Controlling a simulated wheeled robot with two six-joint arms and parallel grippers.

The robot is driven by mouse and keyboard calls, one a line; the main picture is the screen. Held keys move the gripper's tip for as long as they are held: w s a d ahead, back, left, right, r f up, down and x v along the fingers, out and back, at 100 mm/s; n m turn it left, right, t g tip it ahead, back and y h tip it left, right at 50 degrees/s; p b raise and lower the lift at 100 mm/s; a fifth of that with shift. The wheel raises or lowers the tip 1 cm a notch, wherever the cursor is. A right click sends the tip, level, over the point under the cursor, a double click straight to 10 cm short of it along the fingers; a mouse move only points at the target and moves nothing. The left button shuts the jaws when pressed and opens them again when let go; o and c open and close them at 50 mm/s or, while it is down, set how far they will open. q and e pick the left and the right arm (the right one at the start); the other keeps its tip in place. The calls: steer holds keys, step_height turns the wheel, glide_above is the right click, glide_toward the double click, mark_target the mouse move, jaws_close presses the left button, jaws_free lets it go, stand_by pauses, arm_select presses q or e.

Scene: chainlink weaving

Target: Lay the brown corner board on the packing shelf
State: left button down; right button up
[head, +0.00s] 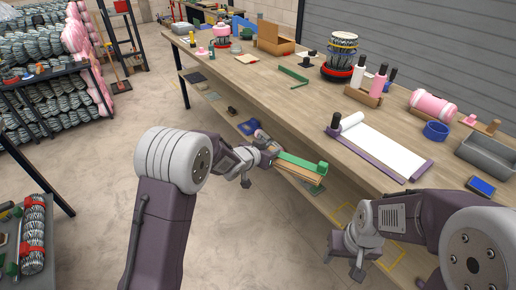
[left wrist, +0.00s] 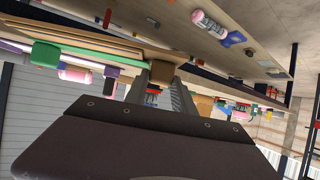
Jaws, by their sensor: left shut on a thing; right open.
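The brown corner board (head: 299,172) is a long flat strip in front of the bench edge, with my left gripper (head: 271,158) shut on its left end. The board also shows in the left wrist view (left wrist: 105,40), reaching left from between the fingers (left wrist: 160,78). A green strip with a green block (head: 321,168) lies along the board; I cannot tell whether they touch. The low shelf under the bench (head: 222,108) appears to be the packing shelf; the arm and board hide part of it. My right gripper (head: 344,263) is open and empty, low in front of the bench.
The wooden bench top (head: 265,85) holds a white sheet on a purple mat (head: 375,148), a grey tray (head: 488,153) and a pink roll (head: 432,105). Yellow outlines (head: 393,254) show low at the right.

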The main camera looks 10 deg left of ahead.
arm_select(q)
steer(key=s+d+f+m+g+h+b, duration=0.1)
steer(key=s+d+f+b, duration=0.3)
steer(key=d+f+b, duration=0.4)
steer(key=s+d+f+m+g+h+b, duration=0.1)
steer(key=s+d+f+m+b, duration=0.1)
steer(key=s+d+f+b, duration=0.2)
steer(key=s+d+f+m+h+b, duration=0.1)
steer(key=s+d+f+b, duration=0.3)
steer(key=d+f+b, duration=0.7)
step_height(320, 180, down, 12)
steer(key=b, duration=0.8)
steer(key=shift+s+d+f+g+h, duration=0.15)
steer(key=shift+d+g+h, duration=0.2)
steer(key=shift+g+h, duration=0.05)
